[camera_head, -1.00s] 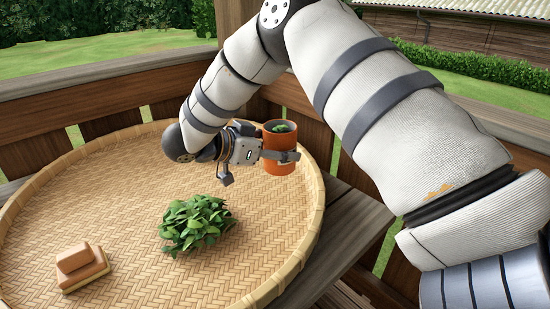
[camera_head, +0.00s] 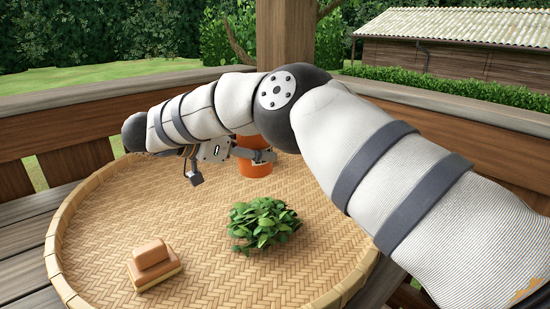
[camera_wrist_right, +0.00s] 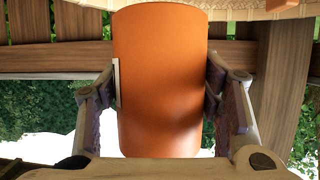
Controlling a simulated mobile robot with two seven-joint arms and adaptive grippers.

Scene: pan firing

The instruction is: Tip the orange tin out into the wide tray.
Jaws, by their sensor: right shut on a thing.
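The orange tin (camera_head: 254,167) is in my right gripper (camera_head: 263,156), above the far part of the wide tray. Its top is hidden behind my arm in the head view, so I cannot see its contents. In the right wrist view the tin's plain orange side (camera_wrist_right: 160,80) fills the middle, with my right gripper's fingers (camera_wrist_right: 163,95) shut on both sides of it. The wide tray (camera_head: 62,262) is round, woven and straw-coloured with a raised rim. A heap of green leaves (camera_head: 262,223) lies on it. My left gripper is not in view.
A brown block-like thing, perhaps a brush (camera_head: 153,262), lies on the tray's near left. A wooden railing (camera_head: 60,122) and a post (camera_head: 285,35) stand behind.

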